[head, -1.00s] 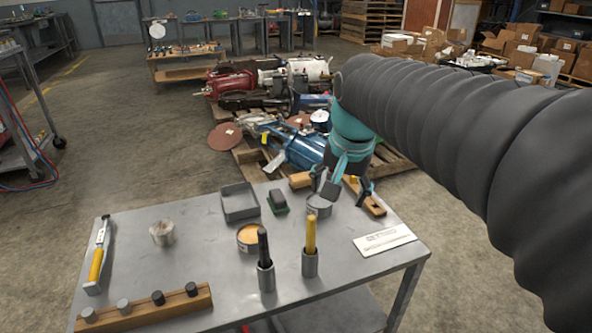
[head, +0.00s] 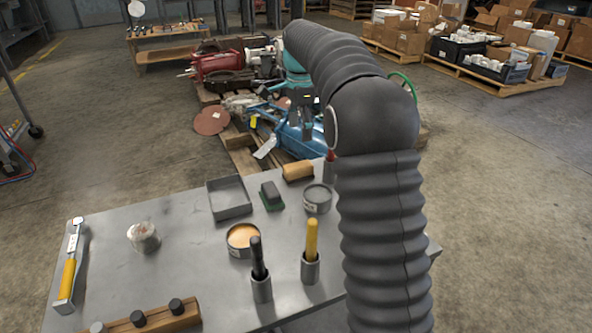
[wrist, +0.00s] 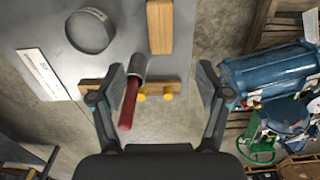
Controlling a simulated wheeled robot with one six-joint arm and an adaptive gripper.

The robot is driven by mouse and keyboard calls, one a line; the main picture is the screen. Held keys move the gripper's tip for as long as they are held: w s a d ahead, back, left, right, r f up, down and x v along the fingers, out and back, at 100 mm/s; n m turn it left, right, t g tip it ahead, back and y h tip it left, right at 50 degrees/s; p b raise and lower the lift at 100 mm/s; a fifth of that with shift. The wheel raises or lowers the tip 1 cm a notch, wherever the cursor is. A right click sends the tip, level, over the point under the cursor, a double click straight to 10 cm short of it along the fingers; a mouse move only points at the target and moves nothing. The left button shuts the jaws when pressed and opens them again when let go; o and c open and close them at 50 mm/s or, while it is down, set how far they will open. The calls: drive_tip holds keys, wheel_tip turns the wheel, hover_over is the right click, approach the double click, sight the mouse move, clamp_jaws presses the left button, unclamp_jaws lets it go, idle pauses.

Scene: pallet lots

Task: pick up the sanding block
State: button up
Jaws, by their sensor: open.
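A dark block with a green base (head: 271,196), which looks like the sanding block, lies on the grey metal table (head: 190,270) in the head view. It sits between a grey open tray and a round tin. I cannot make it out in the wrist view. My gripper (wrist: 162,80) is open and empty, its two fingers spread wide above the far table edge. A red-handled tool (wrist: 129,104) in a metal cup shows between the fingers from above. In the head view my gripper is beyond the table, small and partly hidden by my arm.
The grey tray (head: 229,213), round tin (head: 317,205), wooden block (head: 298,171) and orange-filled tin (head: 242,252) surround the dark block. Black (head: 258,258) and yellow (head: 311,240) handles stand upright in cups nearer. Blue machinery (wrist: 270,72) lies beyond the table.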

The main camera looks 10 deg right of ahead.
drive_tip(key=b, duration=0.2)
hover_over(299, 165)
wheel_tip(299, 165, down, 7)
drive_tip(key=shift+d+f, duration=0.1)
drive_tip(key=shift+d, duration=0.05)
drive_tip(key=shift+a+f+b, duration=0.15)
drive_tip(key=shift+f+b, duration=0.15)
drive_tip(key=shift+f, duration=1.25)
drive_tip(key=shift+a+f+b, duration=0.1)
drive_tip(key=shift+f+b, duration=0.15)
drive_tip(key=shift+f, duration=1.3)
drive_tip(key=c, duration=1.4)
